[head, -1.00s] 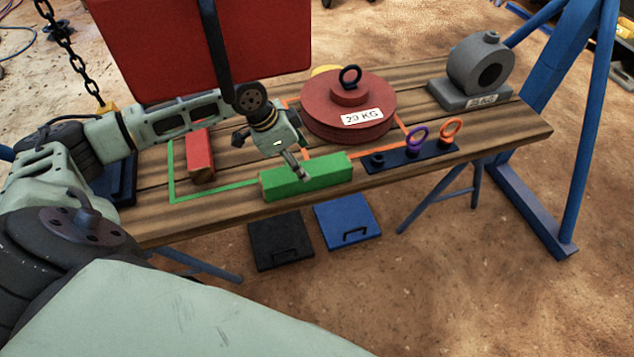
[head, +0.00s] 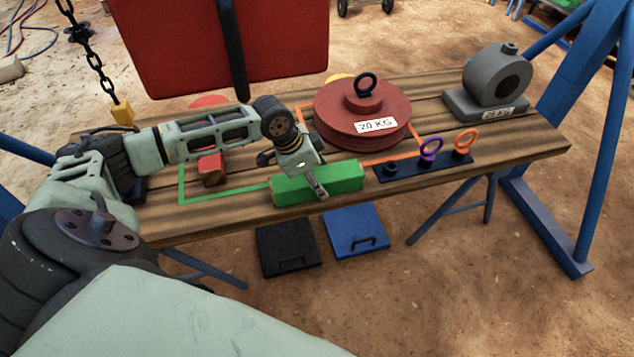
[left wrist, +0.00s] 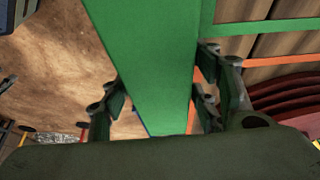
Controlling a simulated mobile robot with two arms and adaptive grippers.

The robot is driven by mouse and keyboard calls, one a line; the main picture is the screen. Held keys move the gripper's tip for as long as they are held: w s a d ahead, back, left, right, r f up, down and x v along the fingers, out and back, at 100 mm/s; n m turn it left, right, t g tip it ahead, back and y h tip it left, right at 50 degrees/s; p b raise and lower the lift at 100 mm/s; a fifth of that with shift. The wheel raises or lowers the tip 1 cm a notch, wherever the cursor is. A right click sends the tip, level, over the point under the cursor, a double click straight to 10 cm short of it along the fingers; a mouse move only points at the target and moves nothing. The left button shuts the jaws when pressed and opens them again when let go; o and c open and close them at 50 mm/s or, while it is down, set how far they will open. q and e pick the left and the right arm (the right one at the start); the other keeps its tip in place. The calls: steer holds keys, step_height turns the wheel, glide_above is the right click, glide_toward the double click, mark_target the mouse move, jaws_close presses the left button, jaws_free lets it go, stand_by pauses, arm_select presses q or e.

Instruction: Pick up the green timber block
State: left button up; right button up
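The green timber block (head: 292,189) lies along the front edge of the wooden table, at the right end of a green outline. My left gripper (head: 309,178) is over the block, with one finger showing down its front face. In the left wrist view the green block (left wrist: 150,60) runs between the fingers of my left gripper (left wrist: 160,100), one on each side. The fingers are apart, and a narrow gap shows between the block and the right finger. Whether the left finger touches is unclear. My right gripper is out of view.
A red block (head: 213,168) lies left on the table (head: 235,209). A red 20 KG disc weight (head: 340,125) stands just behind the green block. A dark ring strip (head: 413,168) lies to the right. A large red body (head: 190,45) hangs behind my arm.

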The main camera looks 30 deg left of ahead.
arm_select(q)
steer(key=c, duration=1.1)
steer(key=shift+c, duration=0.6)
steer(key=shift+r, duration=0.1)
